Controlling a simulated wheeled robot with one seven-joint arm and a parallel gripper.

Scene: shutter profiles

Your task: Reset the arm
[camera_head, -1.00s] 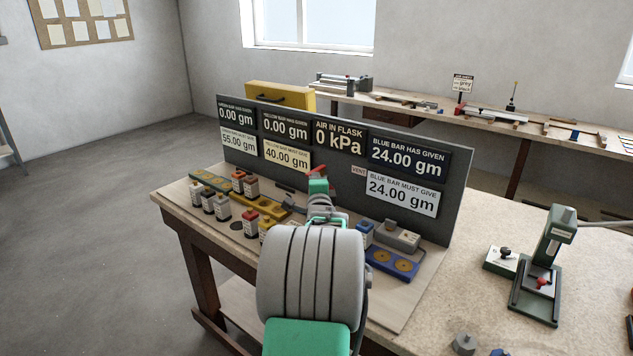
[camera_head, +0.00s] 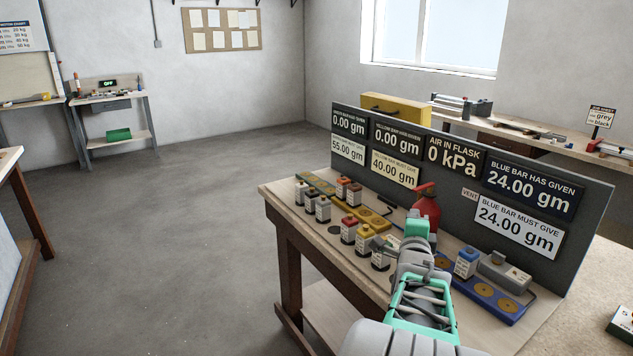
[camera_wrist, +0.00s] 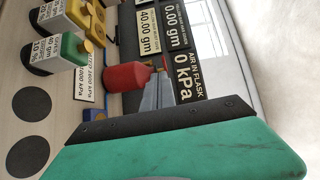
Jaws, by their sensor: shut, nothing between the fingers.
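My arm reaches up from the bottom of the head view, over the near edge of the workbench. Its green and grey end, my gripper (camera_head: 416,228), is at the bench's middle, in front of the red flask (camera_head: 426,208). In the wrist view my green gripper (camera_wrist: 180,140) fills the lower part, with a black strip along its edge. It is shut with nothing in it. The red flask (camera_wrist: 128,76) also shows there, apart from it as far as I can tell.
The display board (camera_head: 585,215) stands behind the bench, with a blue tray (camera_head: 497,301) and several small labelled bottles in front. Several bottles stand at the bench's left. A yellow case (camera_head: 395,108) is behind the board. Open floor (camera_head: 190,240) lies to the left.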

